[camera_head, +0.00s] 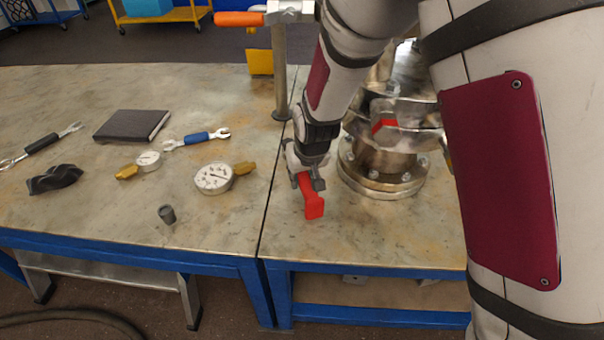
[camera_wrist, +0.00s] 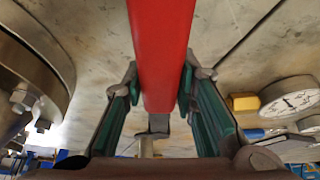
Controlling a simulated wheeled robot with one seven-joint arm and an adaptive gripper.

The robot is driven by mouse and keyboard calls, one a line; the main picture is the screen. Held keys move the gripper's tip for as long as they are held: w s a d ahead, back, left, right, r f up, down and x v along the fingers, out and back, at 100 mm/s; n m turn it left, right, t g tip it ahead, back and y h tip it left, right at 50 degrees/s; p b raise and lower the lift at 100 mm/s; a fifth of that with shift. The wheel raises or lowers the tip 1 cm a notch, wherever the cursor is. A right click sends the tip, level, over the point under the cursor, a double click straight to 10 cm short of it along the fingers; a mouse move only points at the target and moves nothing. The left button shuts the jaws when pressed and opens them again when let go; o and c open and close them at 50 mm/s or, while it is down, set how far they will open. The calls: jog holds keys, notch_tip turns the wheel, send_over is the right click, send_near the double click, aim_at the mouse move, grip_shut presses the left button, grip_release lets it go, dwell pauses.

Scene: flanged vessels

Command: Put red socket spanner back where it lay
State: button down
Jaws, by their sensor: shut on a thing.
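The red socket spanner (camera_head: 313,199) is in my gripper (camera_head: 307,182), low over the near left part of the right-hand table, in front of the flanged vessel. Its red handle hangs tilted toward the front edge. In the wrist view the red handle (camera_wrist: 162,50) runs between the two green-lined fingers of my gripper (camera_wrist: 158,100), which are shut on it. A dark end shows below the red part there. I cannot tell whether the spanner touches the tabletop.
The flanged vessel (camera_head: 382,165) stands close right of my gripper, with a red part (camera_head: 383,125) on it. A seam divides the tables. Left lie gauges (camera_head: 214,178), a blue-handled wrench (camera_head: 197,139), a notebook (camera_head: 132,126) and a grey socket (camera_head: 167,214). A metal post (camera_head: 280,75) stands behind.

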jog(key=shift+f+b, duration=0.35)
jog(key=shift+f, duration=0.05)
dwell(0.4)
jog(key=c, duration=1.2)
grip_release()
